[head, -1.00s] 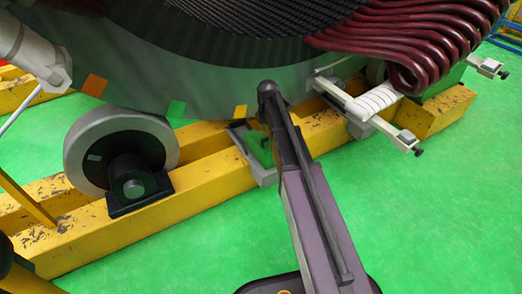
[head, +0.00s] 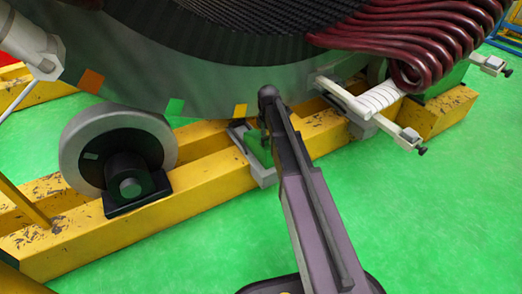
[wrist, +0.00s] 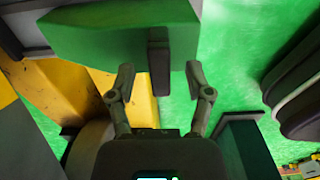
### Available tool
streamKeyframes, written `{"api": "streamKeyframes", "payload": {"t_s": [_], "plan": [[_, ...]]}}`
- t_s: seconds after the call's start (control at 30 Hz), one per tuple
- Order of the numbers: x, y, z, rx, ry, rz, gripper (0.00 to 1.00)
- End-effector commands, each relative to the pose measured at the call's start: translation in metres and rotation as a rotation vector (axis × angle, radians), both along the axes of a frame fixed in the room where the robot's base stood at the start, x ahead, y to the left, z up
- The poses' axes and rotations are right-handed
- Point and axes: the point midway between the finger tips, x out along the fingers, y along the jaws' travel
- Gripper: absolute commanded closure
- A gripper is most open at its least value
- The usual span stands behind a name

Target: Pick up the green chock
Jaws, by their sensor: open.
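The green chock (head: 258,150) is in the head view by a grey bracket on the yellow frame, under the big stator ring. My arm partly covers it. In the wrist view the chock (wrist: 95,33) is a large green block across the top, with a dark upright handle (wrist: 160,65) on its near face. My gripper (wrist: 160,75) is open. Its two fingers show to the left and right of the handle, with a gap on each side. I cannot tell how far the handle reaches between them in depth. In the head view my gripper is hidden by my arm.
A grey roller wheel (head: 85,135) stands on the yellow frame (head: 200,185) left of the chock. The stator ring (head: 140,85) hangs close above. A white clamp bar (head: 345,100) and dark red coils (head: 400,45) are on the right. Green floor is clear at right.

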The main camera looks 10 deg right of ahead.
Motion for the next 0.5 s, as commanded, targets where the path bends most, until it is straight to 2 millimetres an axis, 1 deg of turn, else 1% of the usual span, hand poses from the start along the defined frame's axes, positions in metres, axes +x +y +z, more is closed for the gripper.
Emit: {"api": "streamKeyframes", "payload": {"t_s": [0.03, 0.2, 0.5], "plan": [[0.0, 0.0, -0.008, 0.0, 0.0, 0.0, 0.34], [0.0, 0.0, -0.018, 0.001, 0.001, -0.001, 0.34], [0.0, 0.0, -0.021, 0.002, 0.002, -0.001, 0.34]]}}
